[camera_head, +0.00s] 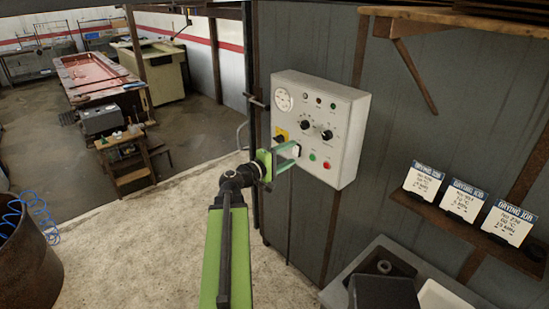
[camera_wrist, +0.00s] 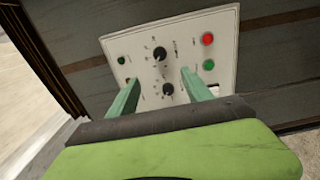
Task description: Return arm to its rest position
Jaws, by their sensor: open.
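My gripper (camera_head: 287,157) is at the end of my outstretched green arm, in front of the lower part of a white control panel (camera_head: 345,130) on the grey wall. In the wrist view, its two green fingers (camera_wrist: 160,95) are apart, with nothing held between them. Behind them the panel face shows two black knobs (camera_wrist: 160,53), a red button (camera_wrist: 207,39) and a green button (camera_wrist: 209,64). Whether a fingertip touches the panel, I cannot tell. In the head view, the panel's gauge (camera_head: 284,100) and yellow switch plate (camera_head: 281,134) show above the gripper; the gripper hides part of the lower left face.
A shelf (camera_head: 470,232) with several "drying job" cards is on the wall at right. Below it stands a grey counter (camera_head: 335,293) with a dark box (camera_head: 384,292). A rusty drum (camera_head: 28,262) with a blue hose is at left. Concrete floor (camera_head: 130,240) left of my arm is clear.

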